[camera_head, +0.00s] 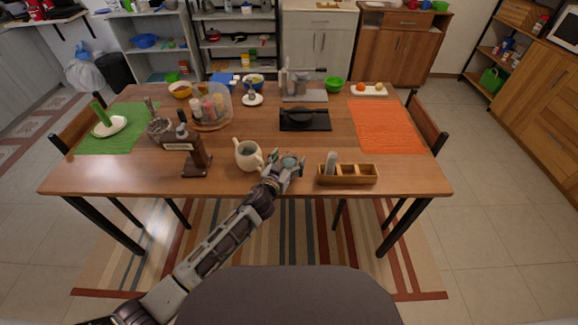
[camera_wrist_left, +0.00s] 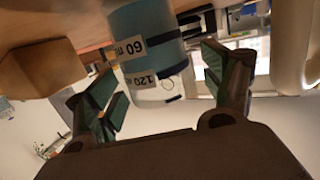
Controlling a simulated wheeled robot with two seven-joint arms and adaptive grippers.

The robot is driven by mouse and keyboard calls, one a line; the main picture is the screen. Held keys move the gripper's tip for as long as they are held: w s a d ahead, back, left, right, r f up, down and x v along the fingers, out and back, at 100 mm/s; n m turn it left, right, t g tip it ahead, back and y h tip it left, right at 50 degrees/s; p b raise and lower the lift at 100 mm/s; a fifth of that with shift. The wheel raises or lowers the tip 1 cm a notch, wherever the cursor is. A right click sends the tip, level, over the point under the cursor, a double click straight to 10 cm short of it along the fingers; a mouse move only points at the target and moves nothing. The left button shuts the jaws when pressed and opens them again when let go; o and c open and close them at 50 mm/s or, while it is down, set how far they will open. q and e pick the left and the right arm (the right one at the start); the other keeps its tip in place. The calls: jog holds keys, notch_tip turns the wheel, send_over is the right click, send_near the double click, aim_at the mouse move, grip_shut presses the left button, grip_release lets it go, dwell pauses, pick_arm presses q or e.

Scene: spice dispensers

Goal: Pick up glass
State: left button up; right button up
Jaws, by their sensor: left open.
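A measuring glass (camera_head: 290,161) stands near the front edge of the wooden table, between a cream pitcher and a wooden box. In the left wrist view the glass (camera_wrist_left: 148,45) has a blue upper part, a clear lower part and labels for 60 and 120 ml; that view looks upside down. My left gripper (camera_head: 285,170) is at the glass in the head view. In the left wrist view its open fingers (camera_wrist_left: 165,80) lie on either side of the glass, with visible gaps. Part of the glass is hidden by the gripper in the head view. My right gripper is not in view.
The cream pitcher (camera_head: 247,155) stands close left of the gripper. The wooden compartment box (camera_head: 348,174) is to the right. A black tray (camera_head: 305,123) lies behind. Bare tabletop lies right of the box.

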pick_arm(q)
jog(key=shift+w+d, duration=0.15)
jog(key=shift+w, duration=0.15)
jog(key=c, duration=1.3)
